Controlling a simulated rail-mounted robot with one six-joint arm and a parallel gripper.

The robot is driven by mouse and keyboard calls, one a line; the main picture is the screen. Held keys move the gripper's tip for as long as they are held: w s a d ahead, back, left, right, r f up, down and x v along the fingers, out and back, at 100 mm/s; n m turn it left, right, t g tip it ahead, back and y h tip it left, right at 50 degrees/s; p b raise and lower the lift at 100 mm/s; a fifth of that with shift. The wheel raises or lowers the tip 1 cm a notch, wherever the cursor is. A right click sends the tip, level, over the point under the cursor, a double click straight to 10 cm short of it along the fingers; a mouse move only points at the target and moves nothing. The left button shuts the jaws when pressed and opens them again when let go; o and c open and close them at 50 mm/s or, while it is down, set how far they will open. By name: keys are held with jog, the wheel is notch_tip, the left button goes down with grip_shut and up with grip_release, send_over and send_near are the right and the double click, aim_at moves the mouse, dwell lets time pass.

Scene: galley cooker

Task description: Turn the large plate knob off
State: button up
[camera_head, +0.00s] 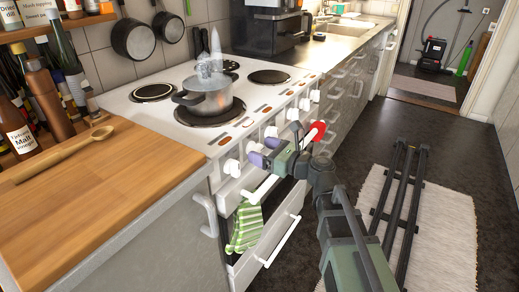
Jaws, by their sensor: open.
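The white cooker (140,106) has a row of white knobs (231,167) along its front panel. I cannot tell from this view which one is the large plate knob. My gripper (263,150) is open, its purple fingertips close in front of the knobs left of the panel's middle. The fingers partly cover the knobs there, so contact is unclear. A steel pot (207,101) stands on the large front plate (211,119), with pale steam-like shapes above it. The knob markings are too small to read.
A green striped towel (245,226) hangs at the oven front, below my gripper. White handles (282,240) stick out there. A wooden counter (90,185) with a spoon (60,153) and bottles lies left. A pale rug (450,235) covers floor at the right.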

jog(key=shift+w+a, duration=0.35)
jog(key=shift+a, duration=0.3)
jog(key=c, duration=0.9)
jog(key=shift+c, duration=0.2)
jog(key=shift+n, duration=0.4)
jog(key=n, duration=0.3)
jog(key=shift+s+n, duration=0.15)
jog(key=shift+n, duration=0.15)
jog(key=n, duration=0.4)
jog(key=shift+s+a+f, duration=0.1)
jog(key=shift+f, duration=0.05)
jog(key=n, duration=0.5)
jog(key=shift+s+f+b, duration=0.1)
jog(key=shift+f+b, duration=0.05)
jog(key=shift+b, duration=0.15)
jog(key=shift+f+n, duration=0.15)
jog(key=shift+n, duration=2.15)
